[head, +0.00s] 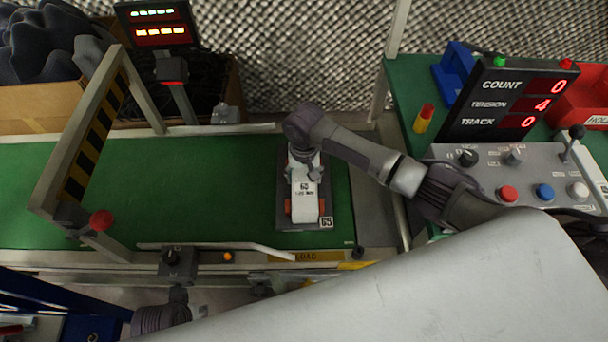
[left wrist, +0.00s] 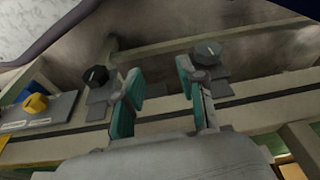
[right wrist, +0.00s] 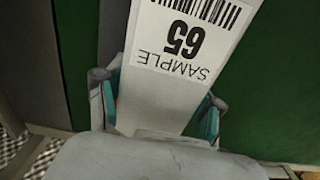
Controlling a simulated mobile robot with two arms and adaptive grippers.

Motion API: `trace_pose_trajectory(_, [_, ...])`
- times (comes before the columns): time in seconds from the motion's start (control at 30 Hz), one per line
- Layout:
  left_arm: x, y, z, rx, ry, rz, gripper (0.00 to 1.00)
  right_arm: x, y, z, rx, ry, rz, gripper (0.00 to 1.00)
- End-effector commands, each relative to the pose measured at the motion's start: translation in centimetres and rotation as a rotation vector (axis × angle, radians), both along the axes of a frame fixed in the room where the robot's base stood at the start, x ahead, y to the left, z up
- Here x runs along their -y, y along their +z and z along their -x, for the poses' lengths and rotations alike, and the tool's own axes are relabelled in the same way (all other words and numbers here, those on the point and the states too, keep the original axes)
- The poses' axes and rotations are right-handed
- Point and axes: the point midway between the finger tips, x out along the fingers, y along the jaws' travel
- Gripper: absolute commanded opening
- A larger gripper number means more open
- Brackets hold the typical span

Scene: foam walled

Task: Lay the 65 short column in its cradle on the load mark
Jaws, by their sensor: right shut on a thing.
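The white 65 short column (head: 305,200) lies lengthwise over its dark cradle (head: 285,218), between orange-red supports, on the green belt. The cradle carries a 65 tag. My right gripper (head: 306,164) is shut on the column's far end. The right wrist view shows the column (right wrist: 187,50) between the teal-padded fingers, its label reading SAMPLE 65. Whether the column rests fully on the supports is hard to tell. The yellow load mark (head: 305,256) is on the belt's front edge, beside the cradle.
A striped gate (head: 95,125) with a red knob spans the belt at left. A control panel (head: 520,175) with buttons and a display stands right. A guide rail (head: 215,247) runs along the belt's front. The belt between gate and cradle is clear.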

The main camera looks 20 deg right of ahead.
Motion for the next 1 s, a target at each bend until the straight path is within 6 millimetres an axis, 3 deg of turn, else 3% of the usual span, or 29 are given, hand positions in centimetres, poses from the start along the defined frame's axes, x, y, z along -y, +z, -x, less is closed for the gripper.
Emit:
trace_pose_trajectory(0.1, [0.0,-0.1,0.1,-0.002,0.000,0.000,0.40,-0.1,-0.1,-0.1,0.003,0.000,-0.002,0.00])
trace_pose_trajectory(0.13, [0.0,-0.2,0.1,-0.003,0.000,-0.001,0.40,0.0,-0.2,0.0,0.000,0.000,-0.001,0.72])
trace_pose_trajectory(0.27, [0.0,-0.2,0.1,-0.003,0.000,-0.001,0.40,0.0,-0.2,0.0,0.000,0.000,0.000,0.92])
trace_pose_trajectory(0.7, [0.1,0.1,-0.1,0.003,-0.001,0.001,0.40,0.0,0.6,0.0,0.000,0.000,0.000,0.92])
trace_pose_trajectory(1.0, [-0.2,-5.2,1.4,-0.034,-0.005,-0.003,0.40,0.0,5.8,-0.1,0.003,-0.001,-0.001,0.92])
